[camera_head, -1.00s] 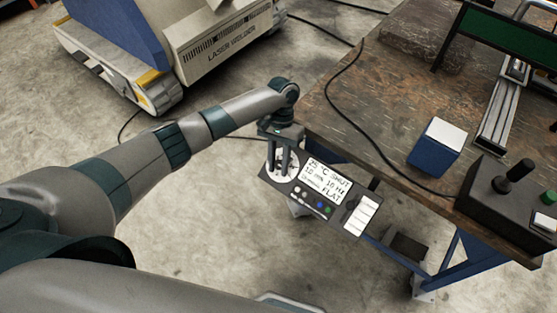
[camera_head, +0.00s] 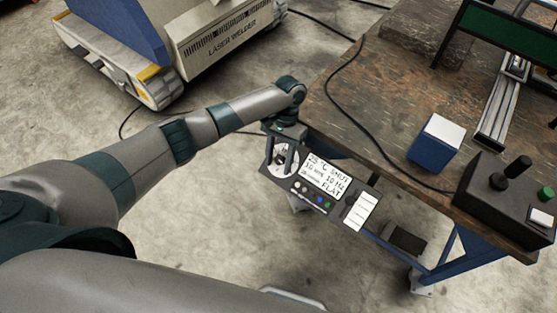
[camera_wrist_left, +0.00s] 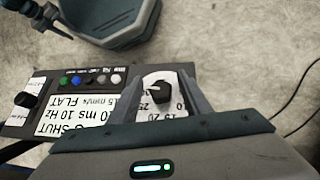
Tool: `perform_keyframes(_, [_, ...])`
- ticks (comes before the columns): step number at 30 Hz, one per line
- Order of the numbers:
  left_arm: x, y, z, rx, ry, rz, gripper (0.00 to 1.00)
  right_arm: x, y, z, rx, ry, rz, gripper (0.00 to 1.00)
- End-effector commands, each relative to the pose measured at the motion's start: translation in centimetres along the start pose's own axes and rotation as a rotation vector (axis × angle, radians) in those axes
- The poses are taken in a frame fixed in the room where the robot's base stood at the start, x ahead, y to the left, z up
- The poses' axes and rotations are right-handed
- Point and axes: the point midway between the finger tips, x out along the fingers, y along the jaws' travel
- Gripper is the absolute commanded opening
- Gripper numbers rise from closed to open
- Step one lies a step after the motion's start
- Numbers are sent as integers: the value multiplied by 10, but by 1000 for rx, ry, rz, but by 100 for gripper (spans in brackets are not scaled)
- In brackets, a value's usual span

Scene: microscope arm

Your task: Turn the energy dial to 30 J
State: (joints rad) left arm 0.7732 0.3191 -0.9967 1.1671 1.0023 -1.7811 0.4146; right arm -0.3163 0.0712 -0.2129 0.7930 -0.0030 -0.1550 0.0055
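My left gripper (camera_head: 282,157) is over the plate from above. In the left wrist view its fingers (camera_wrist_left: 152,88) stand apart on either side of the knob, with gaps showing. The knob's pointer setting is too small to read surely. My right gripper is out of view.
A blue box with a white top (camera_head: 436,140), a joystick box (camera_head: 497,200) and a black cable (camera_head: 345,115) are on the table (camera_head: 385,95). A laser welder (camera_head: 225,40) stands behind.

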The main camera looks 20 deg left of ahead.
Motion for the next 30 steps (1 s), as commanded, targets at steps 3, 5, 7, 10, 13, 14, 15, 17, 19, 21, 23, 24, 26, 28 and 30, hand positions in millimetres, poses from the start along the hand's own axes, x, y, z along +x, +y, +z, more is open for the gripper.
perform_keyframes(3, [-1,0,0,0,2,0,44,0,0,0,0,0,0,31])
perform_keyframes(5, [-2,0,-1,0,2,0,44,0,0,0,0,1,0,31])
perform_keyframes(7, [-5,0,-1,0,2,0,44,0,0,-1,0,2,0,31])
perform_keyframes(10, [-12,0,-1,0,4,0,44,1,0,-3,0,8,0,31])
perform_keyframes(13, [-24,0,-2,0,6,0,44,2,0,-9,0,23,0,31])
perform_keyframes(14, [-28,0,-2,0,6,0,44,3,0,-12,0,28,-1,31])
perform_keyframes(15, [-33,0,-2,1,6,1,44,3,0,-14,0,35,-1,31])
perform_keyframes(17, [-43,0,-2,1,5,1,44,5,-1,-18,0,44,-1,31])
perform_keyframes(19, [-57,0,-2,1,6,1,44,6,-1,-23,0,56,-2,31])
perform_keyframes(21, [-71,0,-2,0,5,1,44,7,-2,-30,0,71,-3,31])
perform_keyframes(23, [-83,0,-2,0,6,0,44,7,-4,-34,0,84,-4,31])
perform_keyframes(24, [-91,0,-2,0,5,0,44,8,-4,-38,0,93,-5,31])
perform_keyframes(26, [-104,0,-2,0,5,0,44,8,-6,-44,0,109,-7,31])
perform_keyframes(28, [-118,0,-1,1,4,1,44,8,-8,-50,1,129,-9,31])
perform_keyframes(30, [-134,-1,0,0,4,-3,44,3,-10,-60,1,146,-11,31])
